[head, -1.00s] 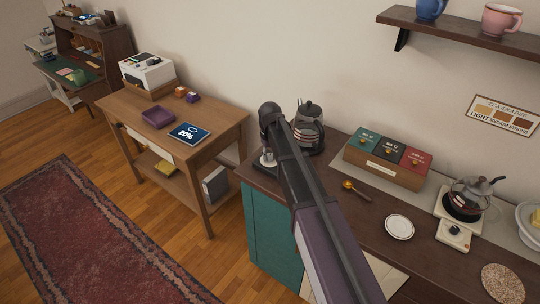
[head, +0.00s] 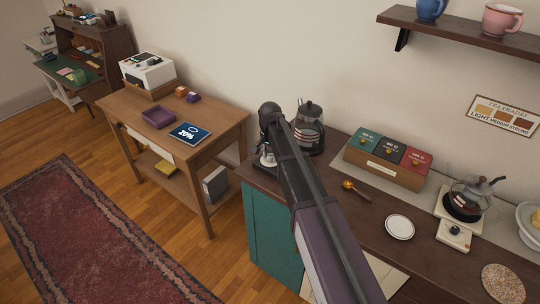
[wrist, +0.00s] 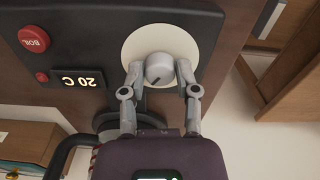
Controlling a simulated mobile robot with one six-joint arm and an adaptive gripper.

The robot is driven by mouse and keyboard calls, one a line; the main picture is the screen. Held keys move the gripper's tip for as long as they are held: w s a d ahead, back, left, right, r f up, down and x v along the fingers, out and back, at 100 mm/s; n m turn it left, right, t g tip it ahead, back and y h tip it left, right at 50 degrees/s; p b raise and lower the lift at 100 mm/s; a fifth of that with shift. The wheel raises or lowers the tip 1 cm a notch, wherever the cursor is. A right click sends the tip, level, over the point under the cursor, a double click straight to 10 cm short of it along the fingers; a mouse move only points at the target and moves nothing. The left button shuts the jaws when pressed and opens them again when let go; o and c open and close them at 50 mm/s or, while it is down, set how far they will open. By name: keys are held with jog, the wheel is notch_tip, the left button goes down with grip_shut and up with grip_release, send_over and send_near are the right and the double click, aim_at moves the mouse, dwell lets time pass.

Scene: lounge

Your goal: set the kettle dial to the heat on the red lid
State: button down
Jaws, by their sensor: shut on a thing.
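The kettle (head: 310,130) stands at the left end of the dark counter in the head view. Its dark base shows in the wrist view with a grey dial (wrist: 159,69) on a pale disc. My gripper (wrist: 160,72) is shut on the dial, one finger on each side. The lit display (wrist: 78,80), upside down in this view, reads 20 C. A red BOIL button (wrist: 34,39) is beside it. The red lid (head: 415,159) is the rightmost of three lids on a wooden box; its small print is too small to read. My arm hides part of the kettle base in the head view.
A spoon (head: 356,190) and a white plate (head: 400,227) lie on the counter. A glass teapot (head: 467,198) stands on a small white warmer at the right. A wooden side table (head: 218,119) stands left of the counter, with a gap between.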

jog(key=m, duration=0.5)
jog(key=shift+s, duration=0.1)
dwell(0.3)
jog(key=shift+c, duration=1.8)
grip_release()
